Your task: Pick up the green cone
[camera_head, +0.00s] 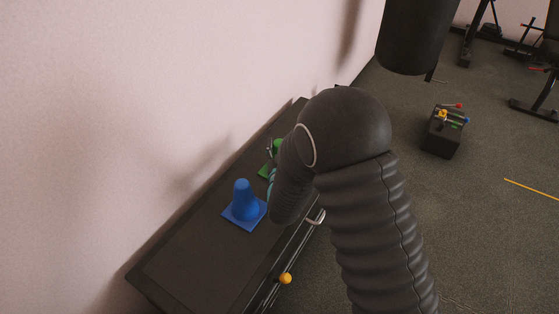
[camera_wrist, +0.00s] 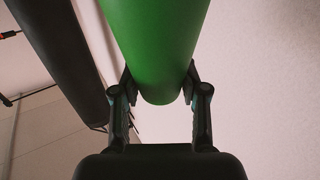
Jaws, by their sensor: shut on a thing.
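The green cone (camera_wrist: 155,45) fills the top middle of the wrist view, between the two fingers of my gripper (camera_wrist: 158,88). My gripper is shut on it, one finger against each side. In the head view the green cone (camera_head: 264,171) shows only in part, behind my dark arm, near the far part of the black bench by the wall. My gripper is mostly hidden there. Whether the cone's base touches the bench top cannot be told.
A blue cone (camera_head: 244,203) stands on the black bench (camera_head: 190,262), nearer than the green one. A yellow ball-shaped knob (camera_head: 285,278) is at the bench's front side. A dark box (camera_head: 442,137) with coloured items stands on the floor at right. A black punching bag (camera_head: 412,35) hangs behind.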

